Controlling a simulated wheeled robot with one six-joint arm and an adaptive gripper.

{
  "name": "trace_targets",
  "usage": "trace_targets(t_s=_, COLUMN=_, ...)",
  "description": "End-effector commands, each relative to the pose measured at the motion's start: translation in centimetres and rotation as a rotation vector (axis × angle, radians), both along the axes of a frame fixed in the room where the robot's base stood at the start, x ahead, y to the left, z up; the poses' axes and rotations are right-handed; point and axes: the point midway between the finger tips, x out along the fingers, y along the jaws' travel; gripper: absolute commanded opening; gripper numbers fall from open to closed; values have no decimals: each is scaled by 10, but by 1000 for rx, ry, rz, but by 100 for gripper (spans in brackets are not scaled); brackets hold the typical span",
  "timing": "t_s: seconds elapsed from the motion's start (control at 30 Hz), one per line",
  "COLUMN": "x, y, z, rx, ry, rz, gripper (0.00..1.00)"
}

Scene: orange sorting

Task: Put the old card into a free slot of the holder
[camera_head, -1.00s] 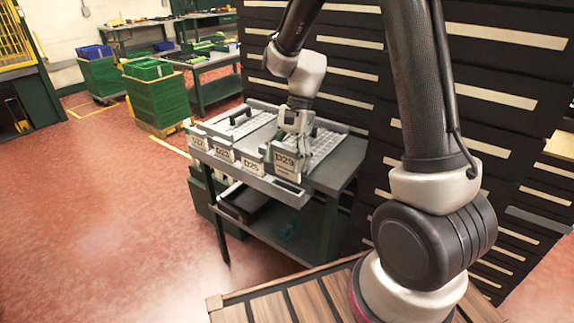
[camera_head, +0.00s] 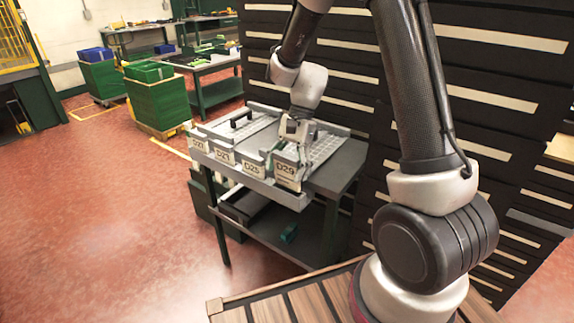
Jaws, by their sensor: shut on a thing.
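My gripper (camera_head: 294,142) is shut on the pale card marked D29 (camera_head: 287,171). It holds the card from above, roughly upright, at the right end of the grey holder (camera_head: 248,181). The card's lower edge meets the holder's right end, but I cannot tell whether it is down inside a slot. Several other pale cards stand in the holder to the left. The nearest card (camera_head: 255,169) reads about D25, and the ones further left are too small to read surely.
The holder runs along the front edge of a grey table (camera_head: 337,165). Panels with black handles (camera_head: 241,119) lie on the tabletop behind the cards. A dark slatted wall (camera_head: 365,95) stands close behind. A green object (camera_head: 289,233) lies on the lower shelf.

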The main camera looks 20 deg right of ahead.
Motion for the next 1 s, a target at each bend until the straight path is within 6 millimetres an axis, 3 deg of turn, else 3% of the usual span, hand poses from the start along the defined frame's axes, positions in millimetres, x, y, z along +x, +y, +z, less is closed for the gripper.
trace_targets(t_s=1.0, x=1, y=-2, z=-43, rx=76, ry=59, rz=10, gripper=23)
